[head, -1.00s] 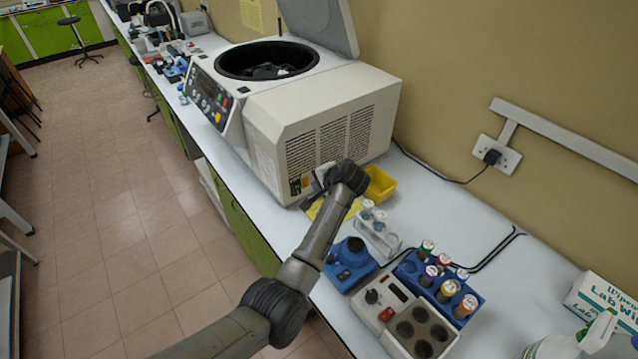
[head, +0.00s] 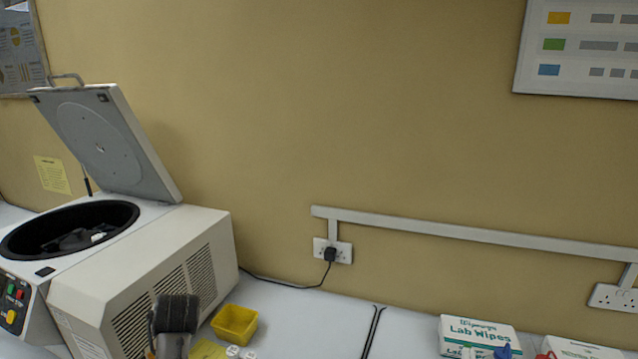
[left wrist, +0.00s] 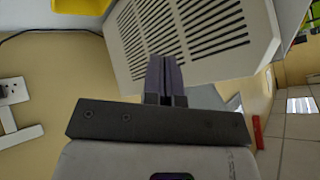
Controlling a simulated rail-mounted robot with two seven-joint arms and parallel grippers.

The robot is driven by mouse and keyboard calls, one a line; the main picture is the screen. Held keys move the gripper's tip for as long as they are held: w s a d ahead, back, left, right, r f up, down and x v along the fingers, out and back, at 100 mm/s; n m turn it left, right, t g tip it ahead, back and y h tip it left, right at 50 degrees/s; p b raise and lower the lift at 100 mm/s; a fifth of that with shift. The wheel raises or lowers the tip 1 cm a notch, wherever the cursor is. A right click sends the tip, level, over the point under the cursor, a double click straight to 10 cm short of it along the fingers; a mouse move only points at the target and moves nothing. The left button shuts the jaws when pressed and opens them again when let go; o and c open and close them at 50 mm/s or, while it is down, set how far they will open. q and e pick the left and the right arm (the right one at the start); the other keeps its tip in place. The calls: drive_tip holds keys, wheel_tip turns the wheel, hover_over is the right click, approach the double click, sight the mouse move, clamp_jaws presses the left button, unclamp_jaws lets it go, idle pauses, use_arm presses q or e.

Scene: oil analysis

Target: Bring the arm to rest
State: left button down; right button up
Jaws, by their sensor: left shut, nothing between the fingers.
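My left arm (head: 174,320) shows only in part at the bottom left of the head view, in front of the centrifuge's vented side. Its fingers are not visible there. In the left wrist view my left gripper (left wrist: 165,78) has its two fingers together with nothing between them. The fingers point toward the vented side of the centrifuge (left wrist: 205,35); I cannot tell the exact gap. My right gripper is in neither view.
The centrifuge (head: 150,262) stands at the left with its lid (head: 105,140) raised. A yellow tray (head: 235,324) is just right of my arm. A lab wipes box (head: 478,335) sits at the right. The bench (head: 300,315) between them looks clear.

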use_arm(q)
wheel_tip(320, 180, up, 7)
drive_tip(key=s+d+t+h, duration=0.1)
drive_tip(key=s+d+t, duration=0.1)
drive_tip(key=s+t, duration=0.1)
drive_tip(key=s+d+f+t+h, duration=0.25)
drive_tip(key=s+d, duration=0.25)
drive_tip(key=s, duration=0.5)
drive_tip(key=s+d+f+m+g+h, duration=0.15)
drive_tip(key=s+f+g, duration=0.25)
drive_tip(key=s+f, duration=1.15)
drive_tip(key=s+d+f+m+g+h, duration=0.1)
drive_tip(key=s+d+f+m+g, duration=0.3)
drive_tip(key=s+f, duration=1.15)
drive_tip(key=s+r+n+p, duration=0.1)
drive_tip(key=r+p, duration=1.1)
drive_tip(key=r, duration=0.1)
drive_tip(key=s+a+r+n+p, duration=0.1)
drive_tip(key=s+r+p, duration=0.1)
drive_tip(key=r+p, duration=1)
drive_tip(key=shift+v, duration=1.35)
drive_tip(key=shift+w+a+g, duration=0.15)
drive_tip(key=shift+g, duration=0.1)
